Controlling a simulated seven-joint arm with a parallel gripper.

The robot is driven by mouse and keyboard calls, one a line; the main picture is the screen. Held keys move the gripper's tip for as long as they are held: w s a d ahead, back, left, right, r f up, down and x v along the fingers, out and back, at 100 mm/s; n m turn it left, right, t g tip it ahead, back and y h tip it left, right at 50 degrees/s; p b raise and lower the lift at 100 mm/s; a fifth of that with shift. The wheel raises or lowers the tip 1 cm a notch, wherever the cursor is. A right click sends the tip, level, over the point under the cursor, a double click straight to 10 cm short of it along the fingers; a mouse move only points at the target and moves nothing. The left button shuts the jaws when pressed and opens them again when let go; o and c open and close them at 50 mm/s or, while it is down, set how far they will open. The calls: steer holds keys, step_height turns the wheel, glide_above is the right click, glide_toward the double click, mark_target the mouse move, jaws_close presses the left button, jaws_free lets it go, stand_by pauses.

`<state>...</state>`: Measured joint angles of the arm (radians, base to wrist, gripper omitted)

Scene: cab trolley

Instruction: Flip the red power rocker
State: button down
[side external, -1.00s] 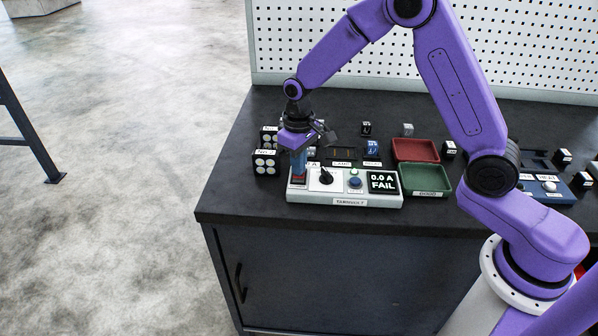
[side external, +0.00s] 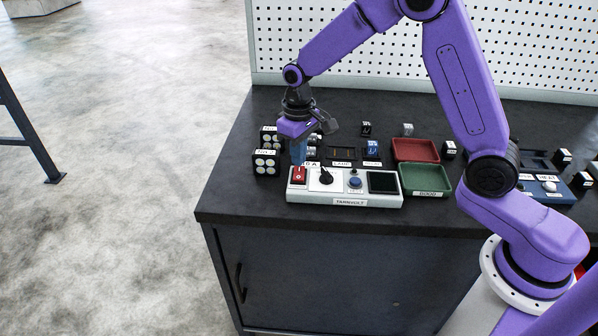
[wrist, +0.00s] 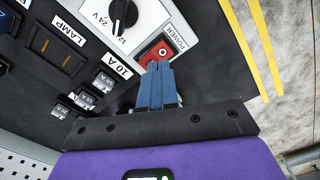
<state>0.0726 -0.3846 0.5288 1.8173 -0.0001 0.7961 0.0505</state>
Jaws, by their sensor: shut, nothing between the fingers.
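The red power rocker (side external: 299,174) sits at the left end of the white test panel (side external: 345,199) in the side view. In the wrist view the red rocker (wrist: 159,53) shows next to the POWER label, just beyond my fingertips. My gripper (side external: 298,160) is shut and empty, pointing down above and just behind the rocker. In the wrist view its blue fingers (wrist: 157,72) are together and overlap the rocker's near edge; I cannot tell if they touch. The panel's display (side external: 382,182) is dark. A black selector knob (side external: 326,176) is right of the rocker.
Battery-like blocks with pale round cells (side external: 265,162) stand left of the panel. A red tray (side external: 415,149) and a green tray (side external: 426,178) are to its right. Fuse parts (wrist: 103,82) lie close to my gripper. The bench front is clear.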

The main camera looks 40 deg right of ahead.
mark_target(299, 178)
steer(key=shift+r, duration=1.8)
steer(key=s+a+r+n, duration=0.1)
steer(key=s+r+n, duration=0.3)
steer(key=s, duration=1.1)
steer(key=s+d+n, duration=0.2)
steer(key=s+d, duration=0.1)
steer(key=s, duration=0.6)
steer(key=s+d+n, duration=0.3)
steer(key=s, duration=0.6)
steer(key=shift+d+r+n, duration=0.2)
steer(key=shift+r+n, duration=0.05)
steer(key=shift+n, duration=0.05)
